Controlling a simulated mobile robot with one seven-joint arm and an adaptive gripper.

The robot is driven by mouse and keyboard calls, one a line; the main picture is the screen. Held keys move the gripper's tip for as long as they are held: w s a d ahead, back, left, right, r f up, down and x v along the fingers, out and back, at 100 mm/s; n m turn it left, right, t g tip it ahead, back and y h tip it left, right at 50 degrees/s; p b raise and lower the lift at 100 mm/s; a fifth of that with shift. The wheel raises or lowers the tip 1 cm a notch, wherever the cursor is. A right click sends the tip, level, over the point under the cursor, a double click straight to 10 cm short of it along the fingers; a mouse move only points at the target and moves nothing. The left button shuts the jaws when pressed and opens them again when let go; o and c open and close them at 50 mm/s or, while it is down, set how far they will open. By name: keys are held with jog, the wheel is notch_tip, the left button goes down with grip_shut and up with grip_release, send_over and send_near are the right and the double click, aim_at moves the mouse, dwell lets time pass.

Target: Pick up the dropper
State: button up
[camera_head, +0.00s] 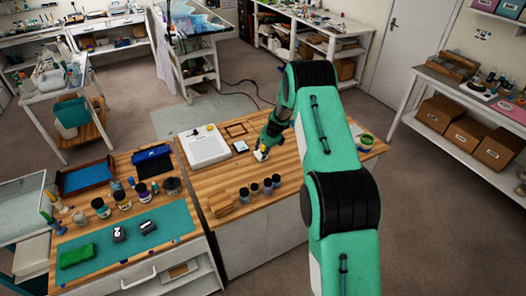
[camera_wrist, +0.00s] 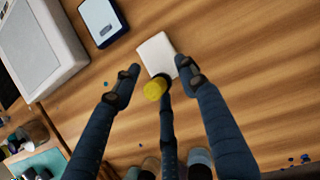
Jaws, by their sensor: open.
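A small round yellow-topped thing (camera_wrist: 155,88), which may be the dropper, shows between my gripper's fingers in the wrist view. My gripper (camera_wrist: 158,67) is open, with one dark finger on each side and a visible gap around the yellow top. In the head view, my gripper (camera_head: 262,150) is low over the wooden worktop, with a bit of yellow at its tip. A white flat square (camera_wrist: 156,54) lies just beyond the yellow top.
A white tray (camera_head: 205,143) and a small dark-framed device (camera_head: 240,146) lie left of my gripper on the worktop (camera_head: 290,165). Several dark-capped jars (camera_head: 255,188) stand near its front edge. A green-rimmed bowl (camera_head: 365,141) is at the right. The wood between is mostly clear.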

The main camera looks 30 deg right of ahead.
aim_at(263, 146)
dwell(0.3)
jog(key=c, duration=0.8)
jog(key=shift+c, duration=0.2)
jog(key=shift+r, duration=5)
